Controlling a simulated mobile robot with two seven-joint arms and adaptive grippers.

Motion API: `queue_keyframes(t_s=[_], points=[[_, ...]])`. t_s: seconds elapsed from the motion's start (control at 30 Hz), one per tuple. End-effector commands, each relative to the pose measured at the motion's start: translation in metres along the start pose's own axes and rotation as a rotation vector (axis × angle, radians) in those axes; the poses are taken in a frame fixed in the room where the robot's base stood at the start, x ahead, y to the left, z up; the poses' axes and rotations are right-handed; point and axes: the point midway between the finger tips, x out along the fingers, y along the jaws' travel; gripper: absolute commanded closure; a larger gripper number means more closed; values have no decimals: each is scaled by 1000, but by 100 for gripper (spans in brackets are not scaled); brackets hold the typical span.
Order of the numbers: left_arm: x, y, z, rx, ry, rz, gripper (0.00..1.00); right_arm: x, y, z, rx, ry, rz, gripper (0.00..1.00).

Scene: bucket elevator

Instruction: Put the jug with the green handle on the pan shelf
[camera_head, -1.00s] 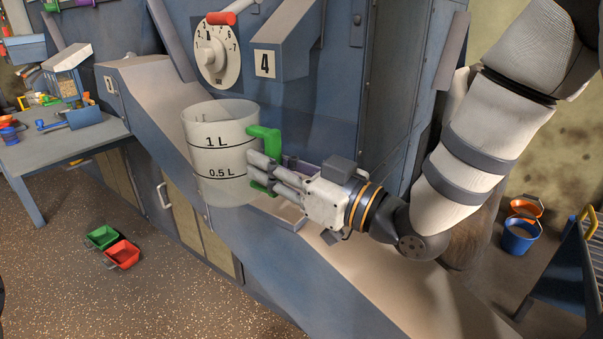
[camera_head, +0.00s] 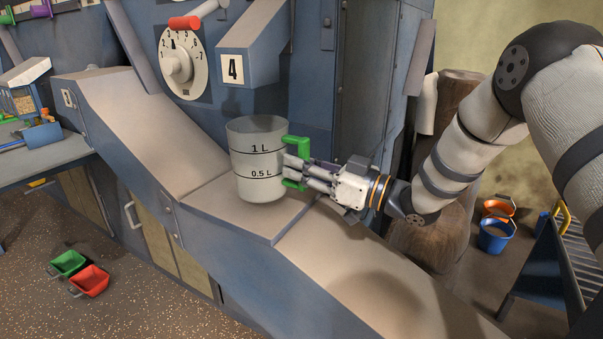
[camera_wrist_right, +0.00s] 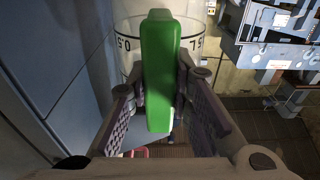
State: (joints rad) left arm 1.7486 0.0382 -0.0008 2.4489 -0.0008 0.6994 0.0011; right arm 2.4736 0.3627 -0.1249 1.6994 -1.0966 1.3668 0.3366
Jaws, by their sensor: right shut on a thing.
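The jug (camera_head: 258,165) is pale and translucent, with 1 L and 0.5 L marks, and is upright. Its green handle (camera_head: 299,145) faces right. My right gripper (camera_head: 291,173) is shut on that handle. In the right wrist view the green handle (camera_wrist_right: 158,70) stands between the two fingers, with the jug's marked wall (camera_wrist_right: 190,35) behind it. The jug is over the flat step below the spout marked 4, which looks like the pan shelf (camera_head: 212,203). I cannot tell whether its base touches the step. My left gripper is not in view.
The spout (camera_head: 258,55) marked 4 and a dial (camera_head: 182,62) with a red-handled lever are behind the jug. Sloping ledges run up left and down right of the step. Green (camera_head: 68,262) and red (camera_head: 90,281) scoops lie on the floor. Buckets (camera_head: 495,236) stand at right.

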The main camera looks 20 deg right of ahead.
Motion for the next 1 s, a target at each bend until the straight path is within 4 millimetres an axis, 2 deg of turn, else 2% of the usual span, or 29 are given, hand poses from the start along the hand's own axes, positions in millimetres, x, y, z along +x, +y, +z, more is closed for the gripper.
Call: queue_keyframes(t_s=[0.03, 0.07, 0.43, 0.47, 0.5, 0.53, 0.87, 1.0], points=[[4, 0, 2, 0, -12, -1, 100, -2, 1, 16, 6, -7, 2, 100], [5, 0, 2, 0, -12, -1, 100, -2, 4, 18, 4, -5, 3, 100], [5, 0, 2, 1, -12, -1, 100, -2, 4, 20, 2, -1, 2, 100], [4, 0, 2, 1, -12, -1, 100, -2, 4, 20, 2, -2, 2, 74], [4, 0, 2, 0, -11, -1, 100, -2, 4, 19, 1, -2, 2, 65], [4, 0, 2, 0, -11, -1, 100, -2, 4, 19, 1, -2, 2, 60], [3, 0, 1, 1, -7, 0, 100, -2, 4, 14, -1, 0, 1, 60], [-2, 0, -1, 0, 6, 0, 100, -31, 5, 12, 2, 0, 5, 60]])
